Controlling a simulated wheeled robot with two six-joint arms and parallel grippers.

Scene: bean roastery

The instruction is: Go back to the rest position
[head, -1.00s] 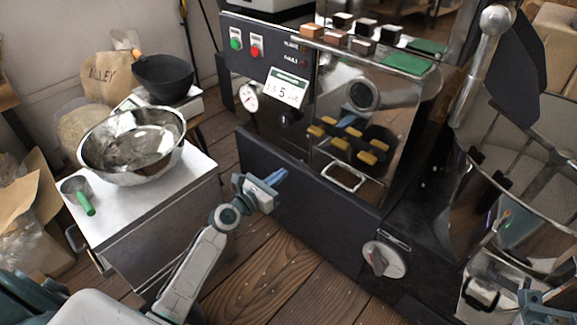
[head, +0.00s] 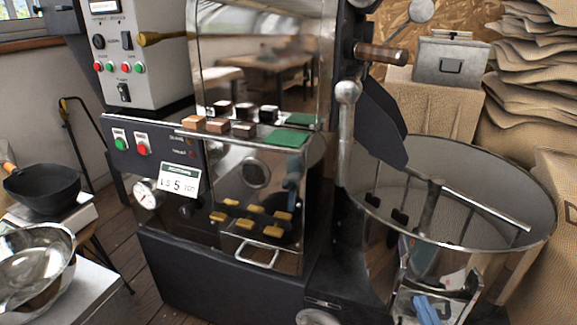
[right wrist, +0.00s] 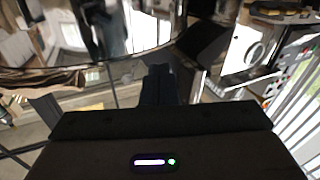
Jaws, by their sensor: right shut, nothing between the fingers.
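My right gripper (head: 428,311) is at the bottom edge of the head view, to the right of centre. Its blue fingers are shut with nothing between them, and they overlap the lower front of the round cooling drum (head: 545,225) in the picture. In the right wrist view its dark fingers (right wrist: 158,84) are together, pointing at shiny metal. My left gripper is out of the head view.
The roasting machine (head: 165,255) fills the middle, with small blocks and a green pad (head: 287,138) on its ledge. A steel bowl (head: 35,265) and a black pan (head: 42,190) stand at left. Sacks (head: 540,60) are stacked at right.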

